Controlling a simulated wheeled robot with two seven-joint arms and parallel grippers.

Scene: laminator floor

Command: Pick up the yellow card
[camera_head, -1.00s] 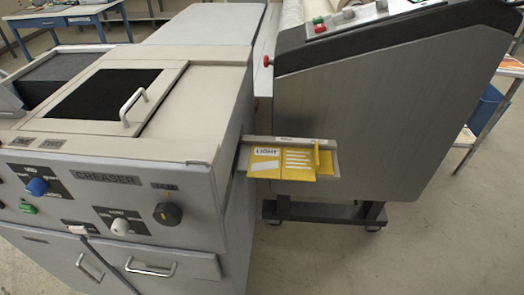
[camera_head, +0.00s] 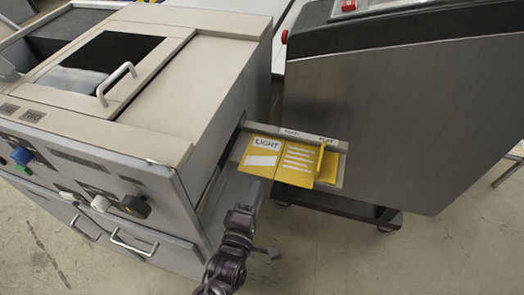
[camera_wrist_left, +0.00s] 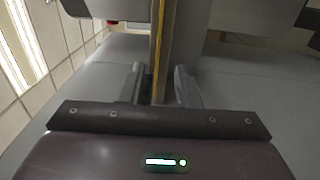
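The yellow card (camera_head: 279,171), with a white "LIGHT" label and white stripes, lies on a narrow metal tray (camera_head: 343,171) sticking out from the grey creaser. A small upright yellow tab stands at its right end. My left gripper (camera_head: 250,190) is below the card's left front edge in the head view. In the left wrist view the two fingers (camera_wrist_left: 160,88) are open, and a thin yellow edge (camera_wrist_left: 161,50) shows edge-on beyond and between them. I cannot tell whether the fingers touch it. My right gripper is not in view.
The creaser cabinet (camera_head: 206,93), with knobs and handles, fills the left. A dark-topped grey machine (camera_head: 390,120) stands close on the right, so the tray sits in a gap between the two. Bare floor (camera_head: 340,255) shows in front.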

